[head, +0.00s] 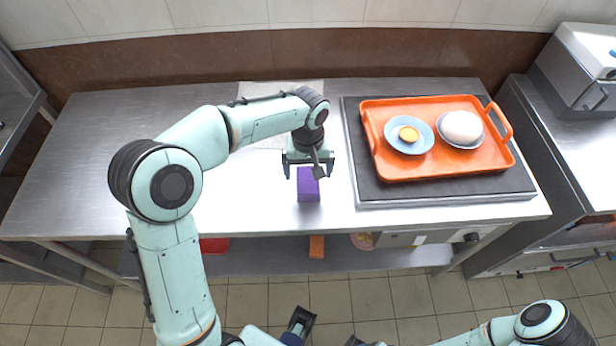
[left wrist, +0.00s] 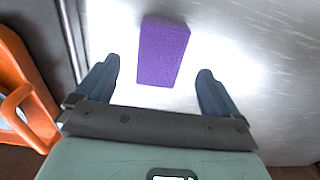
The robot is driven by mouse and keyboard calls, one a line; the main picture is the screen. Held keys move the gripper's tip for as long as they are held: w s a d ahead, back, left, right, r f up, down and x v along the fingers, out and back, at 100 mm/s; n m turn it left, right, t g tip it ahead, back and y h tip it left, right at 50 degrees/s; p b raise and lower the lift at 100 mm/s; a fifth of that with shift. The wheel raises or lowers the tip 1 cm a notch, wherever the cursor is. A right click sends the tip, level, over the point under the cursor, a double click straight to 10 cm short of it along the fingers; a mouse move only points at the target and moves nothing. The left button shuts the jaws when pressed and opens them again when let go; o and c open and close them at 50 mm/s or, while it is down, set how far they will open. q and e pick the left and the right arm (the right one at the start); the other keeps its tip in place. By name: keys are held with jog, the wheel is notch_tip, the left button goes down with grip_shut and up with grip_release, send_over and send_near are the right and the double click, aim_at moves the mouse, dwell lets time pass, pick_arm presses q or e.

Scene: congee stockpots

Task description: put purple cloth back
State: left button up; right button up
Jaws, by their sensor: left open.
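The purple cloth (head: 308,188) is a small block-like piece lying on the steel counter near its front edge, left of the dark griddle. My left gripper (head: 308,172) is open above and just behind it in the head view. In the left wrist view the purple cloth (left wrist: 162,52) lies ahead of and between the two spread fingers of my left gripper (left wrist: 158,88), and nothing is held.
An orange tray (head: 436,172) with a blue bowl (head: 396,142) and a plate holding a white round item (head: 461,127) sits on the dark griddle (head: 362,190). A pale mat (head: 262,93) lies behind my left arm. The counter's left side (head: 80,170) is clear.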

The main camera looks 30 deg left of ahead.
aim_at(308, 180)
pick_arm(q)
notch_tip(308, 180, up, 6)
jog(key=shift+p, duration=0.35)
pick_arm(e)
jog(key=shift+w+r, duration=0.15)
jog(key=shift+r, duration=0.3)
